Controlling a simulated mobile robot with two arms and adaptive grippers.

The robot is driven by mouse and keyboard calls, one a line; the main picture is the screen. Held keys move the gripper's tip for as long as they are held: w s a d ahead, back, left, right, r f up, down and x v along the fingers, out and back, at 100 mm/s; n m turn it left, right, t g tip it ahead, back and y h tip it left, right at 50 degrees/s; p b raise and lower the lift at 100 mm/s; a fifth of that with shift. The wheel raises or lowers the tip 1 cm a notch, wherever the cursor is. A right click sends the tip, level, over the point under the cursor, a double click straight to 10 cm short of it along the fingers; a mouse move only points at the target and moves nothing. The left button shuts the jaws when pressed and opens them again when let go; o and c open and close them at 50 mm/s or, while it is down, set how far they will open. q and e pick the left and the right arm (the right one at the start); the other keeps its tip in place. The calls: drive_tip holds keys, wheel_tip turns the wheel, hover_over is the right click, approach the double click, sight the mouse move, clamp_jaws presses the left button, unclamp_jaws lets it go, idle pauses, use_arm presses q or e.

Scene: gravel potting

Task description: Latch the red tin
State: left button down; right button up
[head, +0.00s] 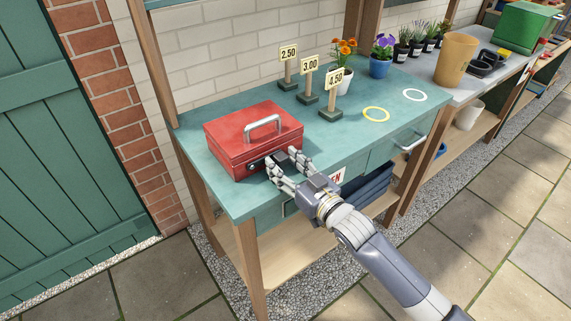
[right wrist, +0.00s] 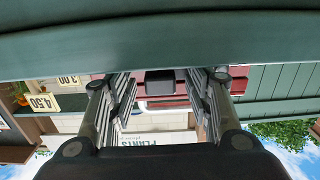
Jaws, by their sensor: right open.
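The red tin (head: 225,143) stands on the left part of the green bench, its lid down and a grey handle (head: 263,125) on top. My right gripper (head: 281,158) is at the tin's front face, fingers apart and pointing at it. In the right wrist view, which is upside down, the tin's red front (right wrist: 240,71) shows beyond the fingers, with a dark latch piece (right wrist: 160,82) between them. The fingers partly hide the tin's front in the head view. I cannot tell whether the latch is fastened or whether the fingers touch the tin. My left gripper is not in view.
Price signs (head: 309,80) stand behind and right of the tin. An orange-flowered pot (head: 341,81), a blue pot (head: 380,67) and yellow (head: 376,114) and white (head: 414,95) rings are farther right. The green bench top (head: 345,135) is clear right of my gripper.

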clamp_jaws()
